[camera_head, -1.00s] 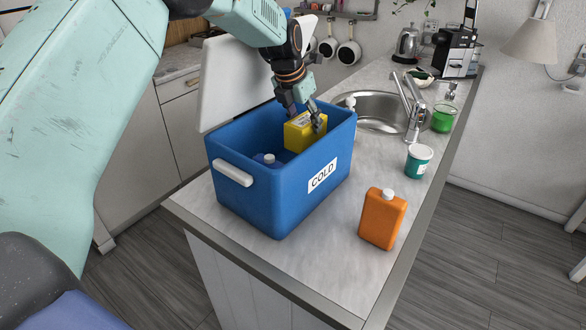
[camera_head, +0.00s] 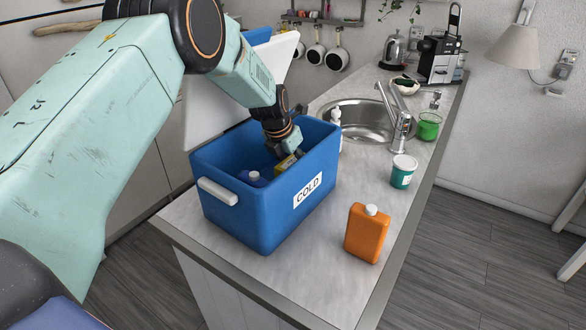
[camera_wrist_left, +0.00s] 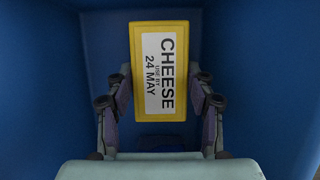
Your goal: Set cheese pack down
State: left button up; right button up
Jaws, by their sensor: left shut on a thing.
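The cheese pack (camera_wrist_left: 161,72) is a yellow box with a white label reading "CHEESE USE BY 24 MAY". My left gripper (camera_wrist_left: 160,100) is shut on it, with a finger at each side. In the head view the pack (camera_head: 285,164) is down inside the blue cooler box (camera_head: 262,222) marked "COLD", mostly hidden by the gripper (camera_head: 294,152) and the box wall. Whether the pack touches the cooler floor cannot be seen. My right gripper is not in view.
A blue bottle with a pale cap (camera_head: 253,178) is in the cooler, left of the pack. The open white lid (camera_head: 215,105) stands behind. An orange flask (camera_head: 367,233) and a teal-and-white tub (camera_head: 403,171) stand on the counter (camera_head: 310,275) to the right.

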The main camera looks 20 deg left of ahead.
pick_arm(q)
notch_tip(320, 180, down, 2)
jog(key=shift+w+a+f, duration=0.15)
jog(key=shift+f, duration=0.1)
jog(key=shift+d+f, duration=0.15)
jog(key=shift+d, duration=0.1)
jog(key=o, duration=1.5)
jog(key=shift+a+f, duration=0.1)
jog(key=shift+a, duration=0.05)
jog(key=shift+r, duration=0.45)
jog(key=v, duration=1.1)
jog(key=shift+a+r, duration=0.15)
jog(key=shift+r, duration=0.15)
